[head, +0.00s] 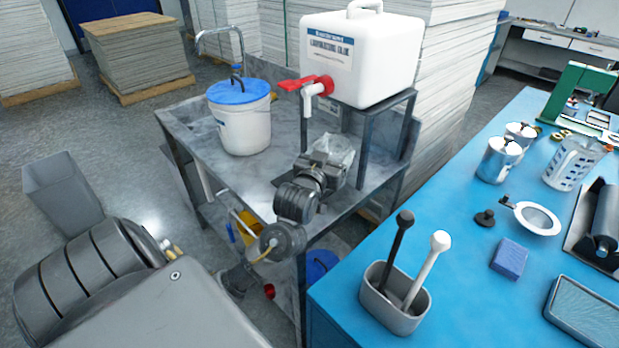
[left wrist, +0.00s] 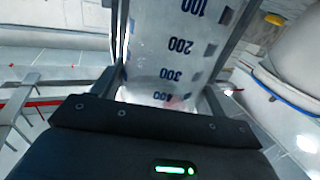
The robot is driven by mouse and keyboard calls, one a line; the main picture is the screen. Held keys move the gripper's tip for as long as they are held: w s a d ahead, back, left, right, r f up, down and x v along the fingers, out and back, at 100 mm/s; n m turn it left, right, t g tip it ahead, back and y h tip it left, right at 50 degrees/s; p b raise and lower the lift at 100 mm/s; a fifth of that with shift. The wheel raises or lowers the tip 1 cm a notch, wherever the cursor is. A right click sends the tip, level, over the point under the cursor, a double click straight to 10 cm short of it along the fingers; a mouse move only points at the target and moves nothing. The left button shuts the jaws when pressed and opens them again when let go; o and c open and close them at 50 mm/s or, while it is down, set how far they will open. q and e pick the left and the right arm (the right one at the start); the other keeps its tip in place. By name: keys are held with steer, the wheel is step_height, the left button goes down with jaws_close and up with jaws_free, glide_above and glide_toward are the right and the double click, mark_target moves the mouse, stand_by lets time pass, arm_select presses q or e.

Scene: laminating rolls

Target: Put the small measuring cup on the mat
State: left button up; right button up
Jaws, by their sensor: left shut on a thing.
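My left gripper (head: 326,168) is shut on a clear measuring cup (head: 338,149), held in front of the glue container's stand, to the lower right of its tap. In the left wrist view the cup (left wrist: 172,45) sits between the two fingers, with dark marks from 100 to 400. Whether it holds liquid is unclear. A larger marked jug (head: 572,163) stands on the blue-topped table (head: 455,275). I cannot tell whether that blue top is the mat. My right gripper is not in view.
A white glue container (head: 362,58) with a red tap (head: 308,85) stands on a raised frame. A white bucket (head: 242,128) with a blue lid is beside it. The blue table holds metal canisters (head: 498,160), a blue sponge (head: 510,259) and a grey tool holder (head: 395,300).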

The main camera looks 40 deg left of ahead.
arm_select(q)
steer(key=a+r+n+g+y, duration=0.1)
steer(key=a+r+n+y, duration=0.2)
steer(key=a, duration=0.7)
step_height(320, 180, down, 9)
steer(key=m, duration=0.1)
steer(key=shift+w+d+f, duration=0.15)
steer(key=shift+w+f, duration=0.05)
steer(key=shift+w, duration=0.25)
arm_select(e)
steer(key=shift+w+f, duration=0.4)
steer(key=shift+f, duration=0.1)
arm_select(q)
steer(key=shift+f+b, duration=0.15)
steer(key=shift+b, duration=0.15)
steer(key=o, duration=1)
